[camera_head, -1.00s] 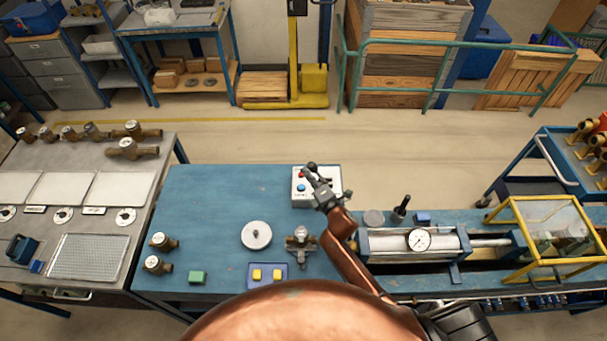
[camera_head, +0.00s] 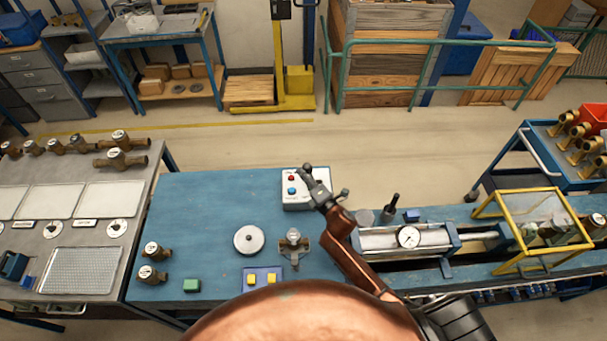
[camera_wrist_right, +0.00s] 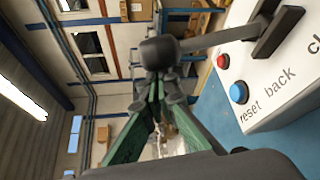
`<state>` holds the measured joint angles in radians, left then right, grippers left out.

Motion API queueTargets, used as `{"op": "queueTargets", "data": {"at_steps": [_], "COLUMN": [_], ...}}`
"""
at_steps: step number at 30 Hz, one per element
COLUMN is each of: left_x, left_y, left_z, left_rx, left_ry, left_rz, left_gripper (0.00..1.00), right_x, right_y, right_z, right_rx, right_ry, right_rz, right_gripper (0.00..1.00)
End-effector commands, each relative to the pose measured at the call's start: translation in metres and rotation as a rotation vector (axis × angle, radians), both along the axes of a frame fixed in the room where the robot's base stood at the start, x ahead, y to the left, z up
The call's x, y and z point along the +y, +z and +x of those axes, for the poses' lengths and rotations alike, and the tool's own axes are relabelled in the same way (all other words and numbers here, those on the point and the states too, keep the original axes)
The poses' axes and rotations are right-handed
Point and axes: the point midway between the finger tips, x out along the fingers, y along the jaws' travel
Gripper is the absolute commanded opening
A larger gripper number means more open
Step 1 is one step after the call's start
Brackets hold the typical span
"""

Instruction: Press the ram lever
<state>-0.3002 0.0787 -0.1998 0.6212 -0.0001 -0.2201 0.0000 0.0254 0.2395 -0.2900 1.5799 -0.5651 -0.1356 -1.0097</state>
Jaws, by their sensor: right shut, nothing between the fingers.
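The control box (camera_head: 291,202) is white, with a red and a blue button, and stands at the back edge of the blue bench. In the right wrist view the box (camera_wrist_right: 285,105) shows a dark slot with a grey rod. The rod is the ram lever (camera_wrist_right: 212,38), ending in a round black knob (camera_wrist_right: 160,53). My right gripper (camera_head: 311,181) is over the box's right part and hides much of the lever there. In the wrist view its shut fingers (camera_wrist_right: 156,92) are right at the knob, with nothing gripped; contact is unclear. My left gripper is out of view.
Right of the box are a cylinder with a dial gauge (camera_head: 408,236), an upright black handle (camera_head: 394,203) and a yellow-framed guard (camera_head: 487,208). The bench left of the box is clear.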

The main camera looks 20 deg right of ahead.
Motion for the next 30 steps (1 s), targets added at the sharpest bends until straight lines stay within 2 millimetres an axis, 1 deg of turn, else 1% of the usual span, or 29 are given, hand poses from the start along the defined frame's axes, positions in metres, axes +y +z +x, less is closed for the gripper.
{"op": "queueTargets", "data": {"at_steps": [5, 6, 7, 12, 15, 18, 21, 24, 30], "left_x": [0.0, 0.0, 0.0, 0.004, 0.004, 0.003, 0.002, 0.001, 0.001], "left_y": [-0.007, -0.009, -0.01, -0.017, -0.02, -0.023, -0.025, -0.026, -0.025], "left_z": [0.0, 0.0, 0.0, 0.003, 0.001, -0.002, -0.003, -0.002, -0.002], "left_rx": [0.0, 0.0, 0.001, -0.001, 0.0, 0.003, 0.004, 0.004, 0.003], "left_ry": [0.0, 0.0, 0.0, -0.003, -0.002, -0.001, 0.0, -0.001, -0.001], "left_rz": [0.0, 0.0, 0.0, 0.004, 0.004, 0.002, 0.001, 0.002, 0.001], "left_gripper": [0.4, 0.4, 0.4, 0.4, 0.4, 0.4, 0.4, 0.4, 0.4], "right_x": [0.032, 0.035, 0.029, 0.022, 0.018, 0.015, 0.014, 0.013, 0.013], "right_y": [-0.001, -0.003, -0.004, -0.003, -0.002, -0.001, -0.001, 0.0, 0.001], "right_z": [0.003, -0.001, -0.01, -0.049, -0.067, -0.081, -0.09, -0.094, -0.095], "right_rx": [-0.002, 0.0, 0.001, 0.001, -0.001, 0.0, 0.0, 0.0, 0.0], "right_ry": [0.003, 0.001, 0.0, 0.002, 0.001, 0.001, 0.002, 0.002, 0.002], "right_rz": [0.005, 0.001, -0.002, 0.0, -0.001, -0.001, 0.0, 0.001, 0.001], "right_gripper": [0.0, 0.0, 0.0, 0.0, 0.0, 0.0, 0.0, 0.0, 0.0]}}
